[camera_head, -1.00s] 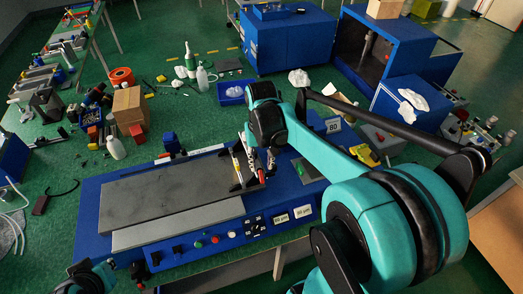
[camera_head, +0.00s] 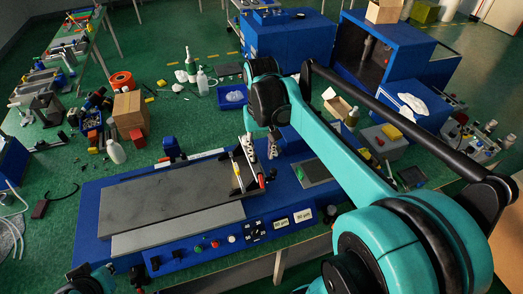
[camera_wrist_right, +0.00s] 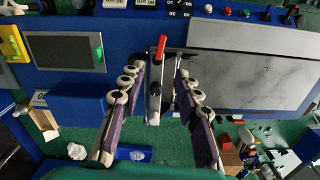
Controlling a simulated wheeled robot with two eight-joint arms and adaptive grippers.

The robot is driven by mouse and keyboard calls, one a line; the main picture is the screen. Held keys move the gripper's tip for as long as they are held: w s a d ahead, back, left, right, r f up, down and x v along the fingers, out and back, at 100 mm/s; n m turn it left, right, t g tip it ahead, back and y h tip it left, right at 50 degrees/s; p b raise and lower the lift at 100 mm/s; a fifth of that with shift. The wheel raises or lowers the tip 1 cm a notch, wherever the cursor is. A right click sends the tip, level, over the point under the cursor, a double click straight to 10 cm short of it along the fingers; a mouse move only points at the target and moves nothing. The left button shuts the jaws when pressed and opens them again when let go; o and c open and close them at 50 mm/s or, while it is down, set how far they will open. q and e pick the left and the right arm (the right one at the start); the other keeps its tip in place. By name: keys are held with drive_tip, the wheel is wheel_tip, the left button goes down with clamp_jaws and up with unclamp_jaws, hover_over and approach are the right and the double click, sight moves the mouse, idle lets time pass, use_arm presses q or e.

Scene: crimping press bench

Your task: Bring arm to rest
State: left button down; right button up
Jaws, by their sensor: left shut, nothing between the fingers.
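My right arm crosses the head view from the lower right, and my right gripper (camera_head: 271,146) hangs over the blue press bench (camera_head: 90,215) beside the crossbar with the red tip (camera_head: 262,181). In the right wrist view the two fingers (camera_wrist_right: 163,98) are apart. The crossbar with its red handle (camera_wrist_right: 159,48) shows in the gap between them. I cannot tell whether the fingers are level with it or above it; nothing is gripped. My left gripper (camera_head: 90,280) is low at the bottom left of the head view, shut and empty, partly cut off by the frame.
The grey plate (camera_head: 160,195) of the bench lies clear between the grippers. Buttons and knobs (camera_head: 215,244) line its front. A cardboard box (camera_head: 129,115), bottles (camera_head: 116,151) and an orange spool (camera_head: 121,79) stand behind left. Blue cabinets (camera_head: 287,50) stand at the back.

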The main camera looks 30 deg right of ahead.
drive_tip(key=s+a+f+n+t+b, duration=0.2)
drive_tip(key=a+f+b, duration=0.4)
drive_tip(key=f, duration=0.4)
drive_tip(key=s+a+f+n+t+b, duration=0.2)
drive_tip(key=s+a+f+t+b, duration=0.3)
drive_tip(key=f+b, duration=0.4)
drive_tip(key=shift+s+a+f+n, duration=0.25)
drive_tip(key=shift+a+f+n, duration=0.1)
drive_tip(key=shift+f, duration=0.55)
